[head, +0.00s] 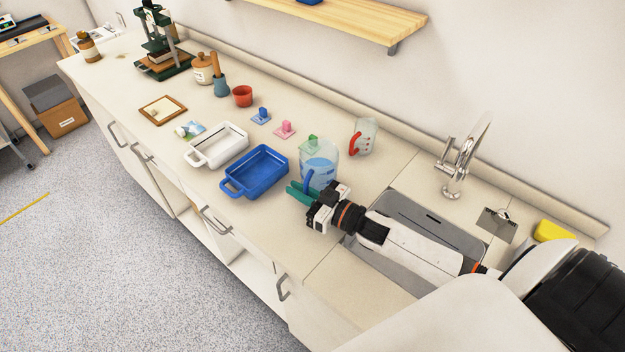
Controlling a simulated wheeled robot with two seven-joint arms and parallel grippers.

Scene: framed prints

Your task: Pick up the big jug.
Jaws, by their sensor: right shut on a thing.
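The big jug (322,161) is clear with blue markings and a blue handle, and stands upright near the middle of the counter. My right gripper (301,190) has teal fingers and is shut on the jug's blue handle, at the jug's near side. The gripper body covers the jug's lower right part and its base. I cannot tell whether the base touches the counter. A smaller clear jug (369,139) with a red handle stands behind it to the right. My left gripper is not in view.
A blue tray (228,189) and a white tray (191,157) lie left of the jug. Pink (285,130) and blue (262,116) small stamps stand behind them. A sink with a tap (468,160) is at right, under my right arm. A shelf (370,18) hangs above.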

